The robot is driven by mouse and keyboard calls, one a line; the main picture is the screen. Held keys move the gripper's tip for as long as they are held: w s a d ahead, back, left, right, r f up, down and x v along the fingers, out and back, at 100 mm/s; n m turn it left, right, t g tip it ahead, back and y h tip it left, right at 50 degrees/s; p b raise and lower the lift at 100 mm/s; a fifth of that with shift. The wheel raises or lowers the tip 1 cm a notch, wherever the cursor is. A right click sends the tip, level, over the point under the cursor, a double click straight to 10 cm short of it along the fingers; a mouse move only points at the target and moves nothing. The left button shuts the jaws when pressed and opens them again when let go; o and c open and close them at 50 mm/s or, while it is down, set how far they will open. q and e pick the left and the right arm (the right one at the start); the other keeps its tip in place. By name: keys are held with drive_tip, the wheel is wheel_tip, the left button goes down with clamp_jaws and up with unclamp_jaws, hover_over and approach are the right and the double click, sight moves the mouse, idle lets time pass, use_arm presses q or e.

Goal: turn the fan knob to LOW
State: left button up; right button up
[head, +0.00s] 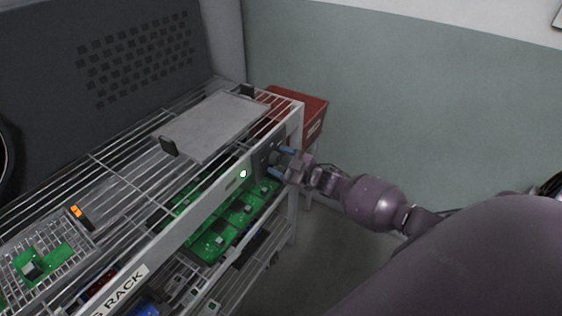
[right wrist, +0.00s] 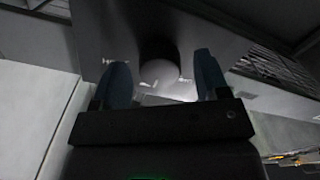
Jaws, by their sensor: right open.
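The fan knob (right wrist: 159,71) shows in the right wrist view as a round, dark-sided knob with a pale face on a grey panel (right wrist: 98,28). Small printed marks sit around it, too blurred to read, so its setting cannot be told. My right gripper (right wrist: 160,62) is open, with one blue finger on each side of the knob and a visible gap on both sides. In the head view my right gripper (head: 283,162) is at the right end of the rack's front rail, and the knob cannot be made out there. My left gripper is not in view.
The wire rack (head: 100,165) carries a grey tray (head: 212,125) on top and green boards (head: 208,238) below. A lit green lamp (head: 243,174) sits on the front rail. A red bin (head: 315,110) stands behind the rack's right end. The floor right of the rack looks clear.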

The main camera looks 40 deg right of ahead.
drive_tip(key=v, duration=1)
drive_tip(key=shift+s+d+p, duration=0.15)
drive_tip(key=shift+s+p, duration=0.15)
drive_tip(key=shift+s, duration=0.05)
drive_tip(key=s+a+f+m+g+h, duration=0.2)
drive_tip(key=s+a+f+m+h, duration=0.1)
drive_tip(key=s+a, duration=0.4)
drive_tip(key=s+a+f+m+g+h, duration=0.3)
drive_tip(key=s+a+f+m, duration=0.3)
drive_tip(key=s, duration=0.7)
drive_tip(key=shift+s+a+f+h, duration=0.25)
drive_tip(key=shift+a+h, duration=0.25)
drive_tip(key=shift+a, duration=0.3)
